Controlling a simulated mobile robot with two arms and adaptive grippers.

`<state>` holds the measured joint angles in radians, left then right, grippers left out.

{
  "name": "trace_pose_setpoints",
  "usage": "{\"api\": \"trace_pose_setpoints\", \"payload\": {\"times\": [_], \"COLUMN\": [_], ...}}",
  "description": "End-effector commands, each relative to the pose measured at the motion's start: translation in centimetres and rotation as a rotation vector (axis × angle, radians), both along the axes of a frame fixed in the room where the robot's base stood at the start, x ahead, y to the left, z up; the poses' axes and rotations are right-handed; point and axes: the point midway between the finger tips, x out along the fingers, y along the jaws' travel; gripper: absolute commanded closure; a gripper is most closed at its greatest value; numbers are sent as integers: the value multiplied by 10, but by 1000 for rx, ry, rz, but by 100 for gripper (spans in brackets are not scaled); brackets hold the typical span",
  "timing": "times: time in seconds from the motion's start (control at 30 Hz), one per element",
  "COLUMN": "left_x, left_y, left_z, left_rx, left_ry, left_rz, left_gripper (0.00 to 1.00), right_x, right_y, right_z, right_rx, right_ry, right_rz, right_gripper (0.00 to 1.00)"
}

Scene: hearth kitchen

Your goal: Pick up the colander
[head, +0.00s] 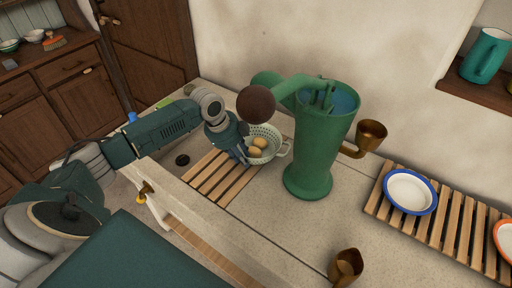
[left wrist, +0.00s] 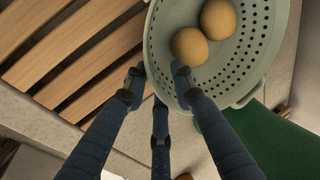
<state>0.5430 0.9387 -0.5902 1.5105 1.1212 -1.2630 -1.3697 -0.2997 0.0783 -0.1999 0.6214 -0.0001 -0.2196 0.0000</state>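The pale grey-green colander (head: 275,131) stands on the counter beside the wooden slat rack, with two brown egg-like or potato-like items in it. It also fills the upper right of the left wrist view (left wrist: 258,55), with its perforated wall and part of its rim showing. My left gripper (head: 243,152) is at the colander's near left side. In the left wrist view my left gripper's fingers (left wrist: 157,82) are spread apart at the rim, one outside it and one overlapping the bowl. Whether they touch is unclear. My right gripper is not in view.
A tall green pump-like vessel (head: 312,155) with a brass cup (head: 370,133) stands just right of the colander. The wooden slat rack (head: 212,180) lies to the left. A white blue-rimmed dish (head: 410,192) sits on another rack. A small brass vessel (head: 346,266) is at the front.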

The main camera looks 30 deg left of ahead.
Motion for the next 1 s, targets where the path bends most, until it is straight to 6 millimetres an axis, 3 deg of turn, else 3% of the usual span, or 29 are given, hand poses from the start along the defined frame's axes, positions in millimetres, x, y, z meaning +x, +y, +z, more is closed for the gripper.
{"api": "trace_pose_setpoints", "payload": {"times": [0.2,0.33,0.37,0.77,1.0], "left_x": [0,0,0,2,3], "left_y": [0,0,0,1,1], "left_z": [-1,-1,-1,4,43], "left_rx": [0,0,0,1,1], "left_ry": [0,-1,-1,-6,-11], "left_rz": [-1,-1,-1,0,0], "left_gripper": [75,99,100,100,100], "right_x": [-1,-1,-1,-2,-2], "right_y": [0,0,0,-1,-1], "right_z": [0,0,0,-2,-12], "right_rx": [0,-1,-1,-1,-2], "right_ry": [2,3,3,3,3], "right_rz": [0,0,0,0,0], "right_gripper": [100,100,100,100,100]}}
